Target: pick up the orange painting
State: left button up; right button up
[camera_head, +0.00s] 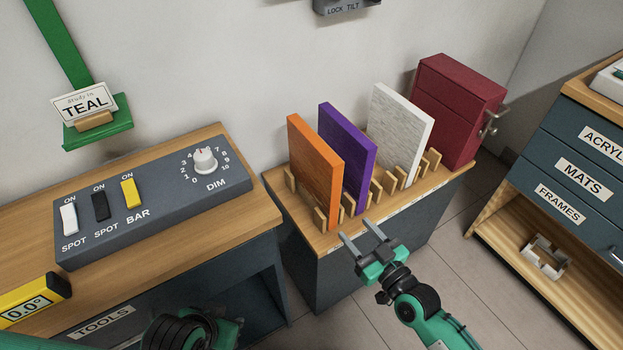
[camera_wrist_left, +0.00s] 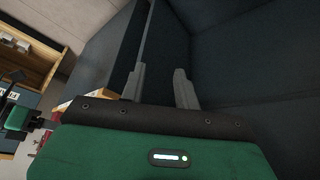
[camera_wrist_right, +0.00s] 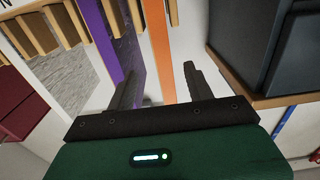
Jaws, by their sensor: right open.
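The orange painting (camera_head: 316,168) stands upright on edge in a wooden peg rack, leftmost of the panels. In the right wrist view, its orange edge (camera_wrist_right: 159,50) shows between and beyond my right fingers. My right gripper (camera_head: 357,230) is open and empty, just in front of the rack near the orange painting's lower front edge. Contact is not visible. My left gripper (camera_wrist_left: 160,82) is open and empty in its wrist view, facing dark cabinet surfaces; in the head view my left arm is low at the bottom, its fingers not clear.
A purple panel (camera_head: 349,150) stands close right of the orange one, then a white textured panel (camera_head: 400,125) and a dark red box (camera_head: 455,105). Wooden pegs (camera_head: 377,192) separate them. A switch panel (camera_head: 150,205) sits on the left bench.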

aim_at(335, 206)
jog(key=x, duration=0.8)
jog(key=shift+r, duration=0.1)
jog(key=x, duration=0.3)
jog(key=b+x, duration=0.1)
jog(key=x, duration=0.1)
jog(key=shift+w+a+f, duration=0.25)
jog(key=shift+a, duration=0.05)
pick_arm(q)
jog(key=shift+w+d+f+t+h, duration=0.15)
jog(key=shift+w+d+t+h, duration=0.1)
jog(key=shift+w+d+t, duration=0.3)
jog(key=shift+w+d+f+t+h, duration=0.15)
jog(key=shift+w+d+t+h, duration=0.15)
jog(key=shift+d, duration=0.3)
pick_arm(e)
grip_shut()
